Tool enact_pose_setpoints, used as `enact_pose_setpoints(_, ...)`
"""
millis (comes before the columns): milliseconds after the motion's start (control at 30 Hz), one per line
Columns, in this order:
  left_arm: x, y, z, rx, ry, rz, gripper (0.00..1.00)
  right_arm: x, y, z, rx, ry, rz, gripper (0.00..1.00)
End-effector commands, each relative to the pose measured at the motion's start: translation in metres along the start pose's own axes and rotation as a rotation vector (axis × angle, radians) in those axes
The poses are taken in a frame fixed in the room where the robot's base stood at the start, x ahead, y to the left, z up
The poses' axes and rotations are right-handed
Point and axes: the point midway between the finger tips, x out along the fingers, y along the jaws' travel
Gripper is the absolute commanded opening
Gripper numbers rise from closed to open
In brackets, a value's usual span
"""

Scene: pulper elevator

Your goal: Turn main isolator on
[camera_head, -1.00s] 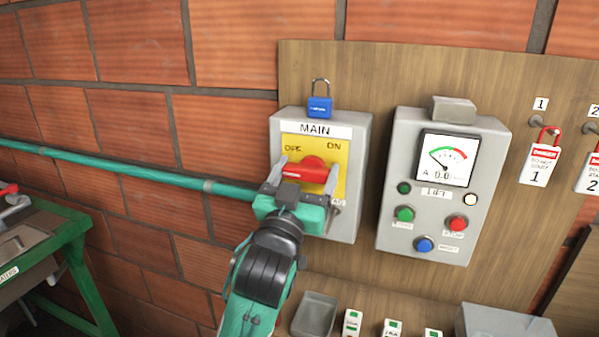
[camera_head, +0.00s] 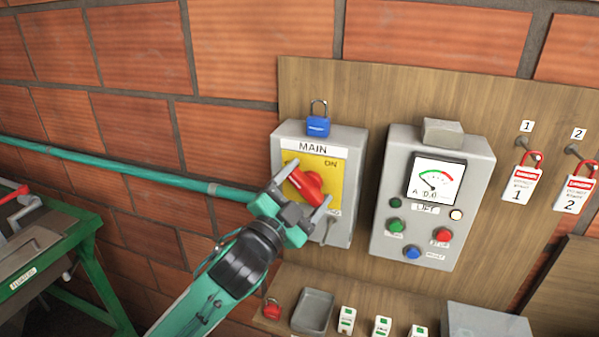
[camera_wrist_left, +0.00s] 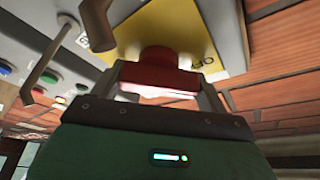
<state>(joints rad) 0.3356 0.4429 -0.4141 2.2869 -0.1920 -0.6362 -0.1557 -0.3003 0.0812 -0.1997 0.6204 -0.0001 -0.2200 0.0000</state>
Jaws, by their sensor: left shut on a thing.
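The main isolator is a grey box (camera_head: 345,228) marked MAIN, with a yellow plate (camera_head: 322,166) and a red rotary handle (camera_head: 306,187). My left gripper (camera_head: 308,182) is shut on the handle, one finger on each side. The handle is tilted, running from upper left to lower right. In the left wrist view the red handle (camera_wrist_left: 158,80) sits between the fingers, in front of the yellow plate (camera_wrist_left: 150,25). My right gripper is not in view.
A blue padlock (camera_head: 318,126) sits on top of the isolator box. A grey lift panel (camera_head: 380,240) with a meter and buttons is to the right. Red tagged padlocks (camera_head: 522,186) hang further right. A shelf below holds a tray (camera_head: 312,312). A green pipe (camera_head: 130,173) runs left.

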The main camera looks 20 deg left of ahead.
Motion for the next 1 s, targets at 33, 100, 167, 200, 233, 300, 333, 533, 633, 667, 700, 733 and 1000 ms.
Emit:
enact_pose_setpoints(33, 0.002, -0.006, -0.003, 0.047, -0.003, 0.016, 0.54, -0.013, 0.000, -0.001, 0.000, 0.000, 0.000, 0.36)
enact_pose_setpoints(100, 0.002, -0.007, -0.004, 0.109, -0.003, 0.041, 0.54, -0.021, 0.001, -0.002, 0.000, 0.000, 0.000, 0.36)
enact_pose_setpoints(167, 0.002, -0.007, -0.004, 0.161, -0.003, 0.064, 0.54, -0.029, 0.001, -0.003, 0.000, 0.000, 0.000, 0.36)
enact_pose_setpoints(200, 0.003, -0.007, -0.004, 0.197, -0.003, 0.078, 0.54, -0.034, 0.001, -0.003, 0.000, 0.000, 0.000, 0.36)
enact_pose_setpoints(233, 0.003, -0.007, -0.004, 0.222, -0.003, 0.088, 0.54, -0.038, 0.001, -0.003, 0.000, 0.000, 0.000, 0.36)
enact_pose_setpoints(300, 0.003, -0.007, -0.005, 0.283, -0.003, 0.114, 0.54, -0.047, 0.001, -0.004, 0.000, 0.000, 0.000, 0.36)
enact_pose_setpoints(333, 0.003, -0.007, -0.005, 0.310, -0.003, 0.124, 0.54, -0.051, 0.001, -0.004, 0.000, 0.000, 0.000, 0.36)
enact_pose_setpoints(533, 0.003, -0.007, -0.005, 0.473, -0.002, 0.191, 0.54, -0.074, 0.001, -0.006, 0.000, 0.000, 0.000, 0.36)
enact_pose_setpoints(633, 0.003, -0.006, -0.005, 0.543, -0.002, 0.219, 0.54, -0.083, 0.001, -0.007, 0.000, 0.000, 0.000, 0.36)
enact_pose_setpoints(667, 0.003, -0.006, -0.005, 0.562, -0.002, 0.227, 0.54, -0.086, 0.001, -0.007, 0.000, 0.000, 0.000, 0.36)
enact_pose_setpoints(700, 0.003, -0.006, -0.005, 0.587, -0.002, 0.237, 0.54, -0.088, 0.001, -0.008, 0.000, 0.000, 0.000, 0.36)
enact_pose_setpoints(733, 0.003, -0.006, -0.005, 0.603, -0.003, 0.243, 0.54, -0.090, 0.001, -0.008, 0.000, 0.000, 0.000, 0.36)
enact_pose_setpoints(1000, 0.003, -0.004, -0.004, 0.713, -0.002, 0.287, 0.54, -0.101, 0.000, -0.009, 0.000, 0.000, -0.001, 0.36)
